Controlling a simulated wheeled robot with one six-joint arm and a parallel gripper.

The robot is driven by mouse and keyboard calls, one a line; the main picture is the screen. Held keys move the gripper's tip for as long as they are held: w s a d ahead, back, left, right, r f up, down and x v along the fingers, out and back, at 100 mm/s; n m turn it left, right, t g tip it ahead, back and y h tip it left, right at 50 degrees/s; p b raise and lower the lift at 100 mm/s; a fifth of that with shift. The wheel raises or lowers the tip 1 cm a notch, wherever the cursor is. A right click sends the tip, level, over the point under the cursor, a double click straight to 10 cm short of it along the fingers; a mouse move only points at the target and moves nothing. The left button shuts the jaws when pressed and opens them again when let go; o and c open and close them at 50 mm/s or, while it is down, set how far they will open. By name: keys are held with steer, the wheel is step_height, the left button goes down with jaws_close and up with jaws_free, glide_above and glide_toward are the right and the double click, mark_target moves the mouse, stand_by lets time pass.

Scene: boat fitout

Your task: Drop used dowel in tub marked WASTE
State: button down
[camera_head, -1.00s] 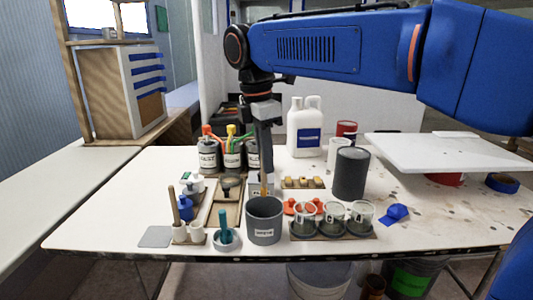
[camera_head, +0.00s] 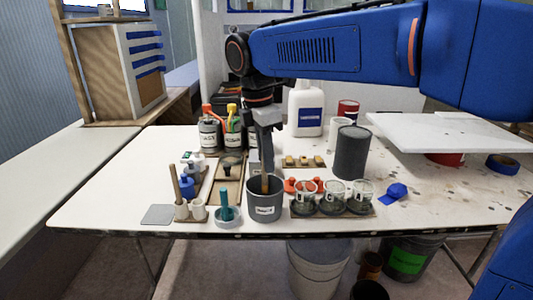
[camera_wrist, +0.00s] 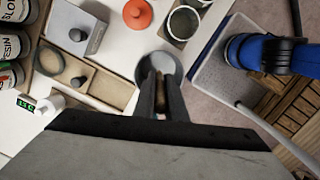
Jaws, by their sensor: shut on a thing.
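The used dowel (camera_head: 265,184) is a short brown stick held upright between the fingertips of my gripper (camera_head: 267,172). The gripper is shut on it; the wrist view also shows the dowel (camera_wrist: 160,92) between the two fingers. The grey tub (camera_head: 265,212) stands near the front edge of the table, with a white label too small to read clearly. The dowel's lower end is at or just inside the tub's mouth, hidden by the near wall. In the wrist view the tub's rim (camera_wrist: 143,62) shows around the fingertips.
Three clear cups (camera_head: 333,197) stand right of the tub, with orange pieces (camera_head: 298,185) behind. A teal-handled tool in a dish (camera_head: 227,213) stands to the left. A dark grey cylinder (camera_head: 351,160) stands behind right. Labelled bottles (camera_head: 209,137) stand at the back left.

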steer(key=shift+f, duration=0.2)
steer(key=c, duration=1.7)
jaws_free()
steer(key=r, duration=0.5)
steer(key=a+r, duration=0.1)
steer(key=r, duration=0.5)
steer(key=a+r, duration=0.1)
steer(key=r, duration=0.5)
steer(key=shift+s+r, duration=0.15)
steer(key=shift+s, duration=0.2)
